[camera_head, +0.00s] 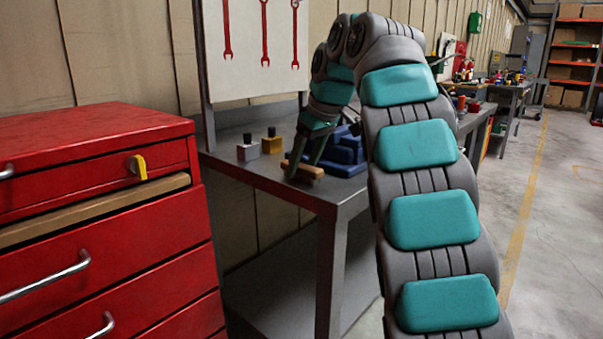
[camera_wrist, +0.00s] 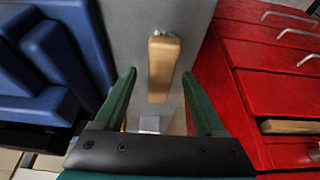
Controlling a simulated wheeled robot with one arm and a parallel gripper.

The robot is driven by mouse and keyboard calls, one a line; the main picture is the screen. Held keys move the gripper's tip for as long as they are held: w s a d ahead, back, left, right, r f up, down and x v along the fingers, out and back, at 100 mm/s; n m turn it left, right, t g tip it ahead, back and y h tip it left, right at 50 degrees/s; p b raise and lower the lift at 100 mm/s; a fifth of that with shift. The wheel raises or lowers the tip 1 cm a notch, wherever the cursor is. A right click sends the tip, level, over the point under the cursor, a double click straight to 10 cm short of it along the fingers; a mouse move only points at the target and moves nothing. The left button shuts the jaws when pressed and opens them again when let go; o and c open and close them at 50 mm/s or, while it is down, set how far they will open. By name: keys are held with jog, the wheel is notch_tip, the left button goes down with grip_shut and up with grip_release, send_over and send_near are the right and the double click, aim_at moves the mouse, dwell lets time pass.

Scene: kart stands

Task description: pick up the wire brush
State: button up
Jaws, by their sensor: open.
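The wire brush (camera_head: 305,170) shows as a light wooden piece near the front edge of the grey bench, partly hidden by my gripper. In the wrist view the wire brush (camera_wrist: 163,68) is a wooden block, with small metallic bits at its far end. My gripper (camera_head: 303,158) is over the brush, fingers pointing down. In the wrist view my gripper (camera_wrist: 159,74) is open, with the brush showing between its two green fingers and a visible gap on each side. I cannot tell whether the fingertips reach down to the brush's height.
Blue bins (camera_head: 345,153) stand close by on the bench (camera_head: 328,200). A silver block (camera_head: 248,150) and a yellow block (camera_head: 272,143), both with dark tops, stand farther back. A red drawer cabinet (camera_head: 95,155) with a partly open drawer is at the left.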

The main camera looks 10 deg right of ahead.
jog(key=shift+c, duration=0.4)
grip_shut()
jog(key=shift+r+p, duration=0.3)
dwell(0.3)
